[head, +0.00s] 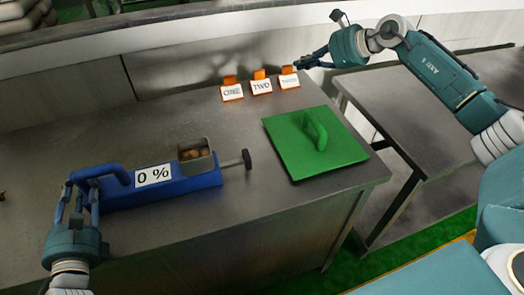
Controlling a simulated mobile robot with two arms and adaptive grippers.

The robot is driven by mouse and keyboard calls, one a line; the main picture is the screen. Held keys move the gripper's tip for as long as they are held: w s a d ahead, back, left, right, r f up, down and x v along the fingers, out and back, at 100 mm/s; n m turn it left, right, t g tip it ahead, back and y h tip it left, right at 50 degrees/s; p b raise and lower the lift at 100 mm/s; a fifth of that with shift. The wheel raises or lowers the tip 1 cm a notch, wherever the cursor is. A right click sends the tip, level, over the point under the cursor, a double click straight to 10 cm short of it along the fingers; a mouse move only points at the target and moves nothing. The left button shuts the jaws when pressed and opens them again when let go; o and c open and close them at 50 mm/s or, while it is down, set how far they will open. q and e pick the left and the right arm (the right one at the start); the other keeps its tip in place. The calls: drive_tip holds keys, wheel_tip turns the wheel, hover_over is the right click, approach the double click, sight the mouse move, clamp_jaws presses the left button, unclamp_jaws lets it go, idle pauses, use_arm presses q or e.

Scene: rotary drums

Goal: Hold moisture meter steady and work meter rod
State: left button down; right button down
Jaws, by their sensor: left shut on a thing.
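The blue moisture meter (205,182) lies on the steel table and has a white label reading "0 %" (153,175). A small square metal cup (207,160) on it holds brown pieces. The meter rod (232,163) sticks out of its right end with a black knob (247,159). My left gripper (84,187) is shut on the meter's blue handle (112,171) at its left end. My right gripper (306,63) is in the air past the table's back right, far from the rod; its jaw opening is too small to make out.
A green square lid-like plate (288,152) with a raised handle lies right of the rod. Three orange-based cards stand behind it: ONE (232,93), TWO (262,87) and a third (289,81). A second steel table (425,120) stands at right. The table between rod and plate is clear.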

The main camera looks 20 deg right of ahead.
use_arm(q)
drive_tip(key=shift+f, duration=0.45)
drive_tip(key=shift+a, duration=0.1)
use_arm(e)
drive_tip(key=s+a+f+n+g+y, duration=0.1)
drive_tip(key=s+a+f+n+g, duration=0.1)
drive_tip(key=s, duration=0.3)
drive_tip(key=s+a+f+n+g+y, duration=0.1)
drive_tip(key=s+a+f+n+g, duration=0.1)
drive_tip(key=s, duration=0.4)
drive_tip(key=s+a+f+n+g+y, duration=0.1)
drive_tip(key=s+a+f+n+g, duration=0.1)
drive_tip(key=s+g, duration=0.3)
drive_tip(key=shift+s+a+f+n, duration=0.4)
drive_tip(key=shift+s+a+n, duration=0.15)
drive_tip(key=shift+n, duration=0.25)
